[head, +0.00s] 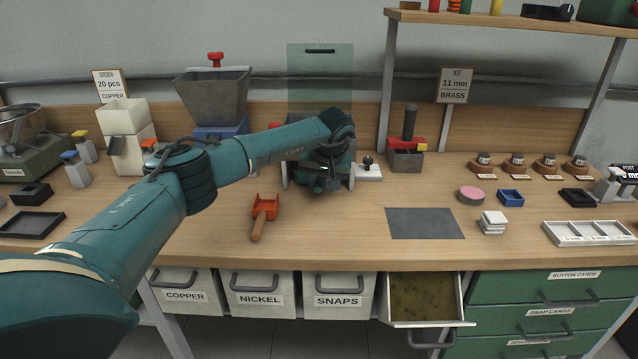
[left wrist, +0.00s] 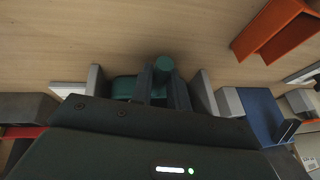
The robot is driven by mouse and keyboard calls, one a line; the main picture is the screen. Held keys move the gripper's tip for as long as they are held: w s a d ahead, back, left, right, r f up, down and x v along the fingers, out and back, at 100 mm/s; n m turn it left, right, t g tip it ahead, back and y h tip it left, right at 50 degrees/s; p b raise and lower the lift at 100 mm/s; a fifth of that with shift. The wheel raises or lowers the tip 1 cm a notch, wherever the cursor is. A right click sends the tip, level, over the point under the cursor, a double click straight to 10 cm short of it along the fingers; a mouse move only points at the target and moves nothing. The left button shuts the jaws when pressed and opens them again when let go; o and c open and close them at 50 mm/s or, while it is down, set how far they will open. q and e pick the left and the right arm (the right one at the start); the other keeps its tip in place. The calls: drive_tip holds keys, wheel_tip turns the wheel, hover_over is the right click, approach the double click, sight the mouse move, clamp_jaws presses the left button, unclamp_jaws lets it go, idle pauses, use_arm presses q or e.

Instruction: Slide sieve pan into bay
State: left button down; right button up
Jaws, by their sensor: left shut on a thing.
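My left gripper (head: 320,187) reaches in from the left to the machine at the back middle of the bench. In the left wrist view its two fingers (left wrist: 163,88) are shut on a round green handle (left wrist: 164,64). The handle appears to belong to the sieve pan, whose green body (left wrist: 123,88) shows partly beside the fingers. The pan lies between two grey upright walls (left wrist: 204,90) of the bay; a wall also shows in the head view (head: 286,176). My wrist hides most of the pan and bay, so I cannot tell how deep it sits. My right gripper is out of view.
An orange scoop (head: 265,207) lies in front and left. A blue-based hopper (head: 213,95) stands left of the bay, and a white block with a black knob (head: 368,170) stands right. A clear green panel (head: 320,80) rises behind. An open drawer (head: 425,298) projects below the bench.

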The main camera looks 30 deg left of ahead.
use_arm(q)
drive_tip(key=shift+f, duration=0.15)
idle(0.7)
drive_tip(key=c, duration=1.3)
unclamp_jaws()
drive_tip(key=shift+f, duration=0.1)
drive_tip(key=v, duration=1.3)
drive_tip(key=shift+s+d, duration=0.1)
